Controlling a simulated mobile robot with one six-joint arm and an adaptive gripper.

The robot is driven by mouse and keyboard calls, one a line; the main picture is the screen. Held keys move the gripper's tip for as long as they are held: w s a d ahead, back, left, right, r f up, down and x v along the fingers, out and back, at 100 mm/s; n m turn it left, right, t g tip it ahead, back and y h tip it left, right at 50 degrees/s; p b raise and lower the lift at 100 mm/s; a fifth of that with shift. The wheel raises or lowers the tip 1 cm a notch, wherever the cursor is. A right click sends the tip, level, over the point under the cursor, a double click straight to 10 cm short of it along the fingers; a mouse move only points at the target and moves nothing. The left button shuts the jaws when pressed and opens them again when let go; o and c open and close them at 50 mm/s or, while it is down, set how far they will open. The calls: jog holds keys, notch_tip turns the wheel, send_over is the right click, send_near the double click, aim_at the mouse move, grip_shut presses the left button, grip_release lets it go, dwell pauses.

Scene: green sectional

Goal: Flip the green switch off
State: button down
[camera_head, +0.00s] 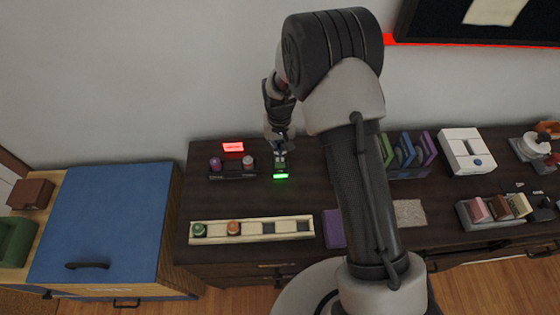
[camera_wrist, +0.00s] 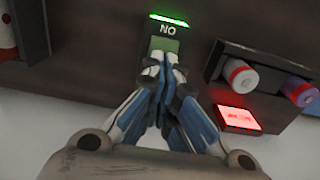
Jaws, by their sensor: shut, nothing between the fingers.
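The green switch (camera_wrist: 165,45) sits on the dark table top, with a lit green strip (camera_wrist: 168,19) beside it and lettering that reads "ON" upside down in the wrist view. In the head view its green light (camera_head: 281,176) glows just in front of my gripper (camera_head: 280,158). My gripper, which also shows in the wrist view (camera_wrist: 172,72), is shut with nothing between its fingers. Its fingertips are at the green switch and cover part of it. I cannot tell whether they touch it.
A red lit sign (camera_head: 233,147) and a dark holder with two cylinders (camera_head: 232,170) stand left of the switch. A cream tray (camera_head: 250,240) lies in front. Colored upright pieces (camera_head: 408,150) and a white box (camera_head: 466,152) stand to the right. The wall is close behind.

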jog(key=shift+f+b, duration=0.7)
jog(key=shift+f, duration=0.4)
dwell(0.4)
jog(key=shift+r, duration=0.15)
jog(key=shift+r+p, duration=2.45)
jog(key=shift+r, duration=0.95)
